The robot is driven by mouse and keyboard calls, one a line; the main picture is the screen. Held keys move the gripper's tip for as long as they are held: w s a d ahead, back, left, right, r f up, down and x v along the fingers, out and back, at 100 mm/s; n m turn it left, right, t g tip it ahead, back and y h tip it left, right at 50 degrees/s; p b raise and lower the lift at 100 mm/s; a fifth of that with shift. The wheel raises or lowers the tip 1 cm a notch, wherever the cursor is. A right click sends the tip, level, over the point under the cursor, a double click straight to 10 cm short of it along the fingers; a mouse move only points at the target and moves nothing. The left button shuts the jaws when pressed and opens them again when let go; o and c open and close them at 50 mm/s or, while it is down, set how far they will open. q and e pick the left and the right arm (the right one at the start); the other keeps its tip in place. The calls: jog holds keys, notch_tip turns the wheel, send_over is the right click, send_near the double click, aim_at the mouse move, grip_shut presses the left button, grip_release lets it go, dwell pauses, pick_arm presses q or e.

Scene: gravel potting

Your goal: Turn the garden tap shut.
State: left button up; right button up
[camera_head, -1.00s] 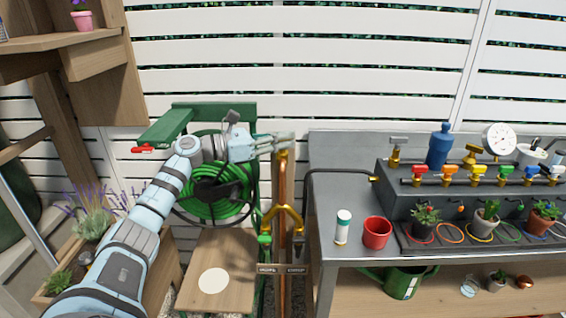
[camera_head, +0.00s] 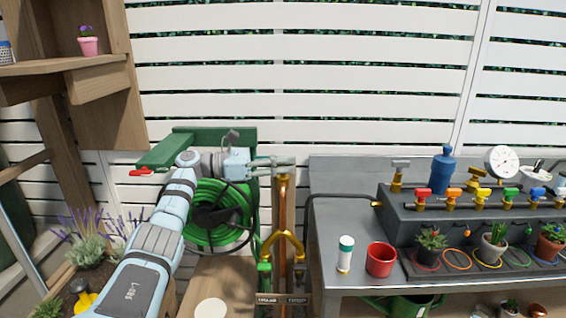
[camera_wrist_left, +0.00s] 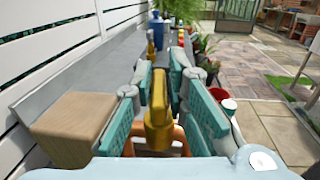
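The garden tap is a brass fitting (camera_head: 283,178) on top of an upright copper pipe in the middle of the head view. Its yellow handle (camera_wrist_left: 158,105) stands upright in the left wrist view. My left gripper (camera_head: 284,164) reaches in from the left at the top of the tap. In the left wrist view the teal finger pads of my left gripper (camera_wrist_left: 157,98) lie on either side of the handle, with gaps visible on both sides. The fingers hide part of the tap top in the head view. My right gripper is not in view.
A green hose reel (camera_head: 214,215) hangs left of the pipe. A brass Y-shaped splitter (camera_head: 283,241) sits lower down the pipe. The grey bench (camera_head: 330,230) on the right holds a red cup (camera_head: 381,260), a white bottle (camera_head: 345,254) and several coloured valves.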

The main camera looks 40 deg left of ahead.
pick_arm(q)
jog(key=shift+o, duration=0.9)
jog(key=shift+f, duration=0.2)
jog(key=v, duration=1.2)
jog(key=shift+w, duration=0.1)
